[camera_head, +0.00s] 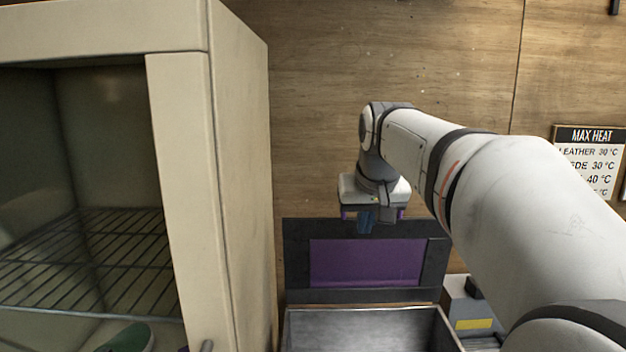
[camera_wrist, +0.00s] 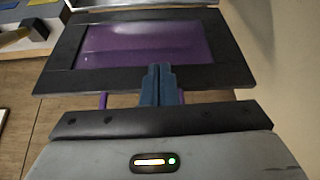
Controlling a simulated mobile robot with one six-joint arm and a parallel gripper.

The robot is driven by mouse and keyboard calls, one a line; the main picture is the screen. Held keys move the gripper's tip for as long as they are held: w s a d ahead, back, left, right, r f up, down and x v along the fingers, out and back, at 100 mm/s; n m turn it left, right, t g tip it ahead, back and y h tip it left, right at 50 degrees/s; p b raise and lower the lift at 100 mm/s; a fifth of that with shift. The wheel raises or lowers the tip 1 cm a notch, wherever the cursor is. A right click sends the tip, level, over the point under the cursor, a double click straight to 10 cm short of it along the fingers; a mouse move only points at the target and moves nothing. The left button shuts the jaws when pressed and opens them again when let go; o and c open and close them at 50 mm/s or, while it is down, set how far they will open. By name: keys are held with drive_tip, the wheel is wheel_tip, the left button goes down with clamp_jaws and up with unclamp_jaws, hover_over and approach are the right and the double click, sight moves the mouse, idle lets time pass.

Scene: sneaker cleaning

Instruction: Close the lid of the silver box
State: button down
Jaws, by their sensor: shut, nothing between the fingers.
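The silver box (camera_head: 365,326) stands at the bottom centre of the head view, its metallic inside showing. Its lid (camera_head: 297,263) stands raised at the box's back edge, a dark frame around a purple panel. The lid also fills the upper part of the wrist view (camera_wrist: 58,55). My gripper (camera_head: 366,226) is at the lid's top edge, fingers pointing down. The blue fingertips (camera_wrist: 159,75) are together and empty, overlapping the lid's edge in the wrist view. I cannot tell whether they touch the lid. The box's front is cut off by the frame.
A beige cabinet (camera_head: 238,180) with a wire rack (camera_head: 90,262) and a green shoe (camera_head: 128,338) stands close at the left. A grey container with a yellow label (camera_head: 473,324) is right of the box. A wooden wall (camera_head: 310,90) with a heat sign (camera_head: 590,160) is behind.

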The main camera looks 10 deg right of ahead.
drive_tip(key=w+d+r+t+p, duration=0.1)
drive_tip(key=w+d+r, duration=0.15)
drive_tip(key=r, duration=0.35)
drive_tip(key=w+d+r, duration=0.2)
drive_tip(key=w+r, duration=0.2)
drive_tip(key=r, duration=0.2)
drive_tip(key=shift+m+h, duration=0.3)
drive_tip(key=shift+h, duration=0.1)
drive_tip(key=f, duration=0.3)
drive_tip(key=w+f, duration=0.1)
drive_tip(key=f, duration=0.4)
drive_tip(key=shift+w+d+f+p, duration=0.35)
drive_tip(key=shift+p, duration=0.05)
drive_tip(key=shift+f, duration=0.25)
drive_tip(key=shift+s, duration=0.1)
